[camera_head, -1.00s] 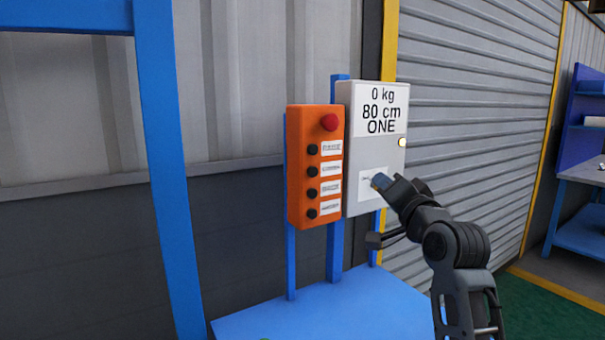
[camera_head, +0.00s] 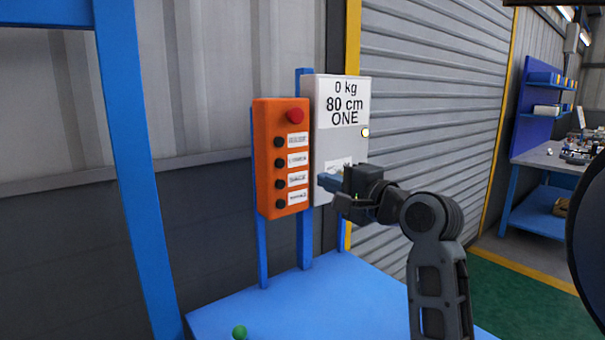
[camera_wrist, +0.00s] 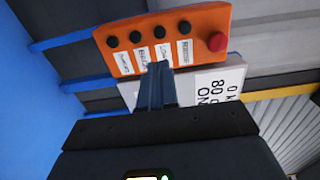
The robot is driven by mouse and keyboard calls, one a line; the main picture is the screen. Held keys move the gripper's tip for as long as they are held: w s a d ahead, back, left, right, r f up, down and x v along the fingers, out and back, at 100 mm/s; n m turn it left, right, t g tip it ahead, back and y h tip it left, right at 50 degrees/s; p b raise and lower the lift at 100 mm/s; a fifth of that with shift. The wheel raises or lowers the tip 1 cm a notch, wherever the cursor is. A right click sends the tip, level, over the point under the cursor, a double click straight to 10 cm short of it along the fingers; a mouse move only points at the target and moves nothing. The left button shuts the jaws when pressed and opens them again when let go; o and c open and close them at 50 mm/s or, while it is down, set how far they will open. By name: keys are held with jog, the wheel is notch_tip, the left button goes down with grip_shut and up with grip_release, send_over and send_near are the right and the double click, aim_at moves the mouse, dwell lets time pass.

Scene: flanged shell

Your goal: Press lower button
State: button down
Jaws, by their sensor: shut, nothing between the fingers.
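An orange control box (camera_head: 265,150) hangs upright on blue posts. It has a red button (camera_head: 295,115) at the top and a column of black buttons with white labels below it. The lowest black button (camera_head: 280,204) is near the bottom of the box. My gripper (camera_head: 322,180) has its fingers shut and empty, pointing left toward the box, in front of the grey panel. In the wrist view the box (camera_wrist: 120,55) lies sideways, the lowest button (camera_wrist: 112,41) at its left. The shut fingertips (camera_wrist: 158,68) overlap the box's near edge; contact cannot be told.
The grey panel (camera_head: 357,150) reading "0 kg 80 cm ONE" stands just right of the box. A blue table (camera_head: 290,305) is below, with a green knob (camera_head: 240,331) at its front. A blue frame post (camera_head: 145,200) stands at left.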

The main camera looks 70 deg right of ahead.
jog(key=b, duration=0.2)
send_near(282, 164)
jog(key=x, duration=0.5)
jog(key=shift+w+d+b, duration=0.15)
jog(key=shift+w+b, duration=0.1)
jog(key=shift+b, duration=0.05)
jog(key=shift+w+d, duration=0.3)
jog(key=shift+w, duration=0.25)
